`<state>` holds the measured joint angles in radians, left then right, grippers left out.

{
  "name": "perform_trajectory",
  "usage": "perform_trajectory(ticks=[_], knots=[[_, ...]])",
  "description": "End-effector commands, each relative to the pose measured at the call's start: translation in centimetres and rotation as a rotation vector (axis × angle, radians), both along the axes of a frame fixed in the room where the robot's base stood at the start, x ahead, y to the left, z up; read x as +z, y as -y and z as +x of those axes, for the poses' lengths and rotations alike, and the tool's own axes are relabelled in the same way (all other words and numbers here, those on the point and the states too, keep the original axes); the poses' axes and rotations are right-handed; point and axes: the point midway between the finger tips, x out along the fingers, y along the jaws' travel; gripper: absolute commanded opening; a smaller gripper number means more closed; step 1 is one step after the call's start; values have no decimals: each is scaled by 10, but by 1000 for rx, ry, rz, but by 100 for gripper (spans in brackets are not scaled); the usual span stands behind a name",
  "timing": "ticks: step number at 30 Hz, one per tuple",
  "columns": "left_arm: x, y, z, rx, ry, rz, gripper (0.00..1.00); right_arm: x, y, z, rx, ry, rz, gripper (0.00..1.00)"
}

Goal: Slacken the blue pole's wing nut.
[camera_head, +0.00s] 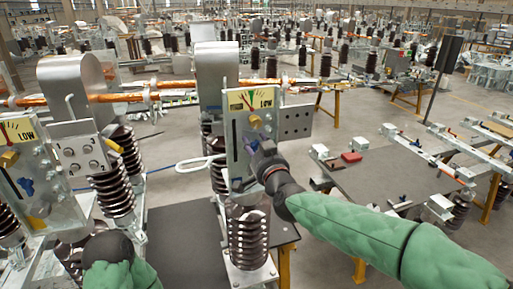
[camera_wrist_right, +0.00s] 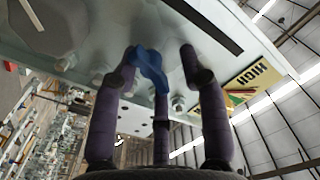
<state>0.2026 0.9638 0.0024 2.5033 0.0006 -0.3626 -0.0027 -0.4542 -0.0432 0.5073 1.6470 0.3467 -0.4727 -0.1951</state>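A blue wing nut (camera_wrist_right: 150,68) sits on the pale metal plate in the right wrist view. My right gripper (camera_wrist_right: 160,78) has its purple-grey fingers spread around the nut. The left finger is close beside the nut; a gap shows on the right, and contact is unclear. In the head view my right gripper (camera_head: 258,153) is at the front of the middle pole's plate (camera_head: 236,125) and partly covers it. Another blue wing nut (camera_head: 26,186) is on the left pole's plate (camera_head: 45,205). My left gripper (camera_head: 85,252) is low at the left, its fingers not clear.
Ribbed brown insulators (camera_head: 248,236) stand below. A dark table (camera_head: 385,176) with a red block (camera_head: 351,157) is at the right.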

Motion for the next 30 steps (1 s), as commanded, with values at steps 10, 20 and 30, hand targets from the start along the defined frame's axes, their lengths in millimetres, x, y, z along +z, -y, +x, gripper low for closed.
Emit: perform_trajectory(ticks=[10,20,30], knots=[[0,0,0,0,0,0,40,-5,1,-6,3,-11,-2,43],[0,0,0,0,0,0,40,-5,15,-53,4,-9,-2,43],[0,0,0,0,0,0,40,-4,31,-102,3,-6,-3,43]])
